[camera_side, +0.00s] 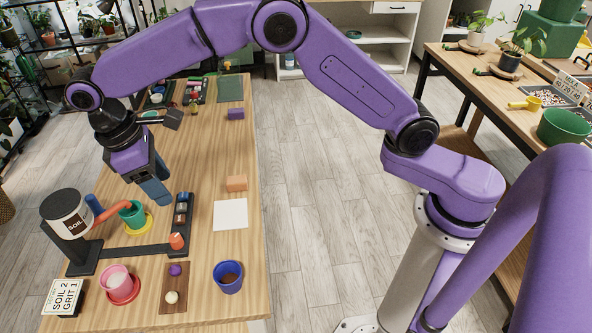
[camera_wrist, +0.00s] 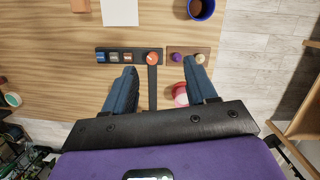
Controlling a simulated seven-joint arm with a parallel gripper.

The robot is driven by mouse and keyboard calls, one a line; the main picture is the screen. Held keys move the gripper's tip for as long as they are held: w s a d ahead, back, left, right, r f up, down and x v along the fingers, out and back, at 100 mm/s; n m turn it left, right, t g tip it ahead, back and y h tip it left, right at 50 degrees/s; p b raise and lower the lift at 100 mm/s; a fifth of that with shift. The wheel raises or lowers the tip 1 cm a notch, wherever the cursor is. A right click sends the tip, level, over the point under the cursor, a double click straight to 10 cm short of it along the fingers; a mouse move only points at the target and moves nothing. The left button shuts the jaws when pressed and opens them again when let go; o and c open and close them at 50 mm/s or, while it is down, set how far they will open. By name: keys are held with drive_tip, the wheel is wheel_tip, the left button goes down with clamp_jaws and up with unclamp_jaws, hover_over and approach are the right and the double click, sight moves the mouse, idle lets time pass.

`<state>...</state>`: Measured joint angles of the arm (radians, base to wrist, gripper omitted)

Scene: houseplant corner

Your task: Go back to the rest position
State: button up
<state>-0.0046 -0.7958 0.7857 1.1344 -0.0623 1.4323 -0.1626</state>
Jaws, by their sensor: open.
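My gripper (camera_side: 152,190) hangs above the wooden table at the end of my purple arm, near the green pot and the black strip. It also shows in the wrist view (camera_wrist: 160,68), with its two blue-grey fingers wide apart and nothing held between them. The black strip (camera_wrist: 130,48) with several coloured squares and an orange-red knob (camera_wrist: 153,57) lies below and beyond the fingers. The green pot (camera_side: 133,215) stands on a yellow saucer under an orange spout.
The soil dispenser (camera_side: 68,213) stands at the left, a sign card (camera_side: 62,298) in front. A pink pot (camera_side: 116,279), a brown board (camera_side: 174,297) with two balls, and a blue pot (camera_side: 228,277) stand nearby. White paper (camera_side: 230,214) and an orange block (camera_side: 236,183) lie right.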

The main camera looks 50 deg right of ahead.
drive_tip(key=s+d+r+t+y, duration=0.1)
drive_tip(key=s+d+r, duration=0.2)
drive_tip(key=s+d, duration=0.4)
drive_tip(key=s+d+r, duration=0.2)
drive_tip(key=s+d, duration=0.3)
drive_tip(key=s, duration=0.4)
drive_tip(key=s+d+f+n+y, duration=0.1)
drive_tip(key=s+d+f, duration=0.1)
drive_tip(key=s+d, duration=1.1)
drive_tip(key=shift+d+f+y, duration=0.3)
drive_tip(key=shift+d, duration=0.1)
